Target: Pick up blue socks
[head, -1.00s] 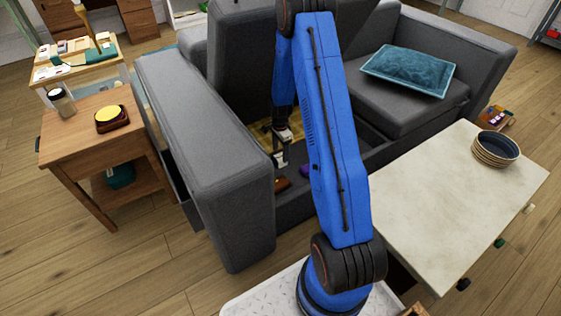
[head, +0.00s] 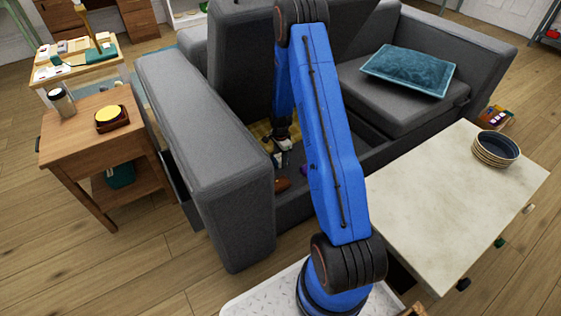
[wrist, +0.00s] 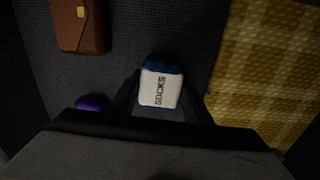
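The blue socks (wrist: 159,87) are a small blue bundle with a white band lettered "SOCKS", seen in the wrist view. They lie on the dark floor of the storage space inside the grey sofa. My gripper (wrist: 160,98) is open, with one dark finger on each side of the socks; I cannot tell whether the fingers touch them. In the head view my gripper (head: 280,158) reaches down into the open sofa compartment, and its fingertips and the socks are too small to make out well.
A brown leather case (wrist: 80,26) and a purple item (wrist: 91,102) lie near the socks. A yellow checked cloth (wrist: 262,65) is at the right. The grey sofa armrest (head: 205,150) stands left of my arm, and a pale table (head: 440,205) stands to the right.

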